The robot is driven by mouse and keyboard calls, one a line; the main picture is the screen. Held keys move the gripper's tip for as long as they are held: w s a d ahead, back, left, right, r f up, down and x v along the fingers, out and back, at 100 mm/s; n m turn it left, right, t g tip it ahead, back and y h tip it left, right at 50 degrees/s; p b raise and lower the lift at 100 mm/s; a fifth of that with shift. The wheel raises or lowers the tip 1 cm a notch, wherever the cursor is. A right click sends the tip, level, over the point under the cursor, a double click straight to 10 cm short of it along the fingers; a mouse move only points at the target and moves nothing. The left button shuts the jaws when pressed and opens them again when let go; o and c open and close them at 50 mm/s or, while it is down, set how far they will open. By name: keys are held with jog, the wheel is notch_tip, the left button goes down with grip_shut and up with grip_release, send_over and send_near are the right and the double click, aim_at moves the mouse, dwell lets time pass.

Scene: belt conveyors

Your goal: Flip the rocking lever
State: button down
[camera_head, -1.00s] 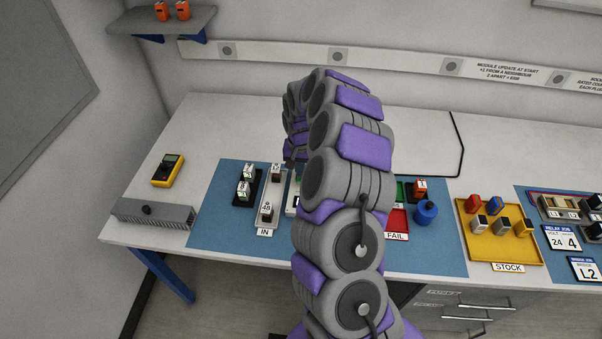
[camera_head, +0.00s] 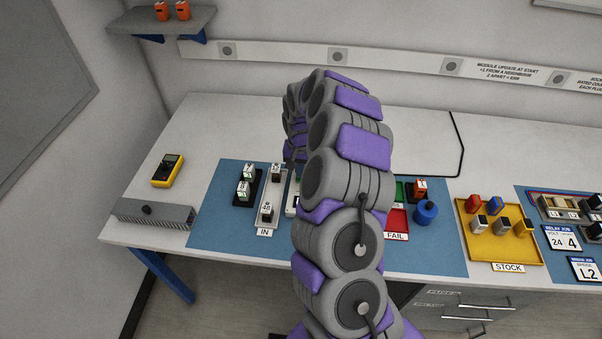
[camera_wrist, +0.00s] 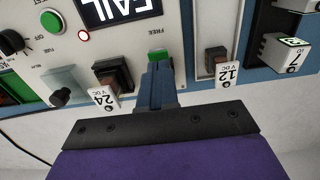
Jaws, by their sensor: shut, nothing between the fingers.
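My gripper (camera_wrist: 158,85) is shut and empty in the wrist view. Its fingertips are against or just over a light panel beside the word FREE. A small green part (camera_wrist: 145,80) shows beside the fingers. I cannot make out a rocking lever for certain; the fingers cover that spot. In the head view my arm hides the gripper and most of this unit.
In the wrist view, a 24 V DC module (camera_wrist: 103,98) is left of the fingers and a 12 V DC module (camera_wrist: 228,74) right. In the head view, a FAIL tray (camera_head: 397,222), a blue knobbed object (camera_head: 426,212) and a yellow STOCK tray (camera_head: 503,250) lie right of my arm.

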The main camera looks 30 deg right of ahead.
jog(key=shift+f, duration=0.85)
dwell(0.4)
jog(key=shift+r, duration=0.1)
jog(key=shift+r+p, duration=1.35)
jog(key=shift+r, duration=2.1)
